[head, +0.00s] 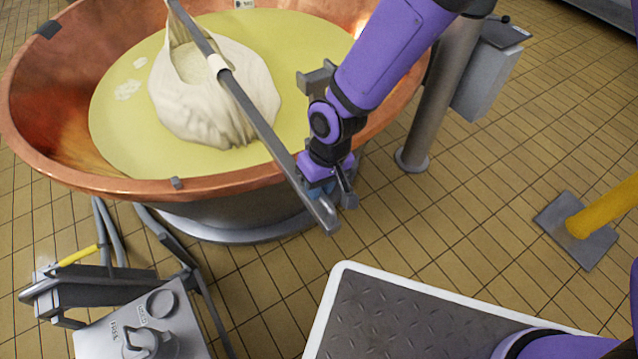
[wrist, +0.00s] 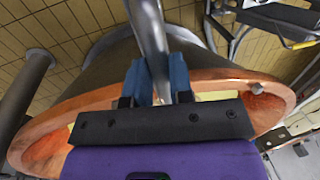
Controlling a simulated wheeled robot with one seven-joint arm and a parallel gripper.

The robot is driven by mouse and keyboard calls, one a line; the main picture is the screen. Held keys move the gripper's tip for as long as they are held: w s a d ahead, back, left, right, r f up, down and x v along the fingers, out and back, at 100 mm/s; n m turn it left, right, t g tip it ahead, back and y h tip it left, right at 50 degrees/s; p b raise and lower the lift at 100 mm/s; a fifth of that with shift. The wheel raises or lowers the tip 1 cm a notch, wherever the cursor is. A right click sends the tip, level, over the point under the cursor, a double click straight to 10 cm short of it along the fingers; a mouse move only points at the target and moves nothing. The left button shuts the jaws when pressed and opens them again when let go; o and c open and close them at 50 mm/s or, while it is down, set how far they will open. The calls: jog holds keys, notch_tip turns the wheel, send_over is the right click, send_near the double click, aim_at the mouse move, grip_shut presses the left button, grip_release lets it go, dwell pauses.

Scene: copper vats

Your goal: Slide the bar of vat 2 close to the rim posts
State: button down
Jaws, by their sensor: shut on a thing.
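The copper vat (head: 225,182) holds pale yellow liquid (head: 120,135) with a large cream-coloured curd bundle (head: 185,110) in a cloth. A long grey metal bar (head: 262,128) runs across the vat over the bundle and sticks out past the near rim. A pale band sits on the bar above the bundle. My gripper (head: 328,186) is shut on the bar near its outer end, just outside the rim. In the wrist view the blue fingers (wrist: 158,78) stand on both sides of the bar (wrist: 148,30). A small grey rim post (head: 176,183) is on the near rim, left of the bar.
A grey column (head: 440,95) with a box stands right of the vat. A steel unit with a dial (head: 150,325) is at lower left. A white-edged tread-plate platform (head: 400,315) lies at the bottom. A yellow post (head: 605,207) is at right. Tiled floor between is free.

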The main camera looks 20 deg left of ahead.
jog(key=shift+w+d, duration=0.75)
jog(key=shift+w, duration=0.25)
jog(key=shift+w+d, duration=0.75)
jog(key=shift+w, duration=0.2)
jog(key=c, duration=1)
grip_release()
jog(key=shift+s, duration=0.1)
jog(key=shift+r, duration=0.1)
jog(key=r, duration=0.3)
jog(key=w+r, duration=0.1)
jog(key=r, duration=0.3)
jog(key=d+r, duration=0.1)
jog(key=r, duration=0.2)
jog(key=shift+w+d+r, duration=0.1)
jog(key=shift+w+r, duration=0.1)
jog(key=shift+w, duration=0.15)
